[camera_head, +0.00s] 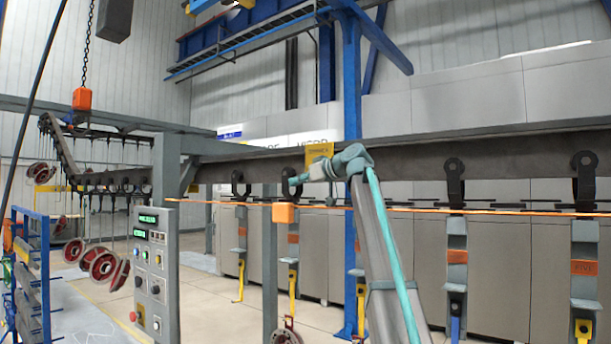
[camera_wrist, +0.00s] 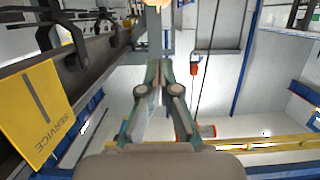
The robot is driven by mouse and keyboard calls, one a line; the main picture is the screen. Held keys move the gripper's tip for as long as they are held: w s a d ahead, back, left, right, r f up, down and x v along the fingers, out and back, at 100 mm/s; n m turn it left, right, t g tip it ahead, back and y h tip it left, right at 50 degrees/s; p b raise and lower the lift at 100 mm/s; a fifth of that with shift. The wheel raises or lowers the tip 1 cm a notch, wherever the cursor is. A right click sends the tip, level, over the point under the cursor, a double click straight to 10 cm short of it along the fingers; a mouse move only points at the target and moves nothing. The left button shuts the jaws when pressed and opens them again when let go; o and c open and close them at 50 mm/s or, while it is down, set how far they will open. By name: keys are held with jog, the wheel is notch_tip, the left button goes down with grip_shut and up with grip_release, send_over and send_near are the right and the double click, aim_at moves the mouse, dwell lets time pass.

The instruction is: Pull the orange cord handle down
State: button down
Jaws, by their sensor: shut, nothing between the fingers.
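The orange cord (camera_head: 400,208) runs level along the conveyor in the head view. Its orange block-shaped handle (camera_head: 284,213) sits on the cord line, left of centre. My gripper (camera_head: 292,183) points left, just above the handle in the picture; the depth between them is hard to judge. In the wrist view my gripper (camera_wrist: 160,64) has its fingers together with nothing held. A pale orange patch shows at the top edge of the wrist view, beyond the fingertips; I cannot tell if it is the handle.
The dark conveyor rail (camera_head: 410,165) with hooks runs close behind my gripper. A yellow service sign (camera_head: 318,152) hangs there, also in the wrist view (camera_wrist: 38,112). A control panel (camera_head: 150,262) stands left. An orange hoist block (camera_head: 82,99) hangs at upper left.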

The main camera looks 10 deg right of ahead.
aim_at(283, 213)
jog(key=p+x, duration=0.1)
jog(key=x, duration=0.2)
jog(key=shift+w+a+r, duration=0.1)
jog(key=shift+w+a, duration=0.1)
notch_tip(283, 213, down, 3)
jog(key=shift+w+a+f+p, duration=0.15)
jog(key=shift+p, duration=0.7)
jog(key=shift+w+f, duration=0.1)
jog(key=shift+f, duration=0.5)
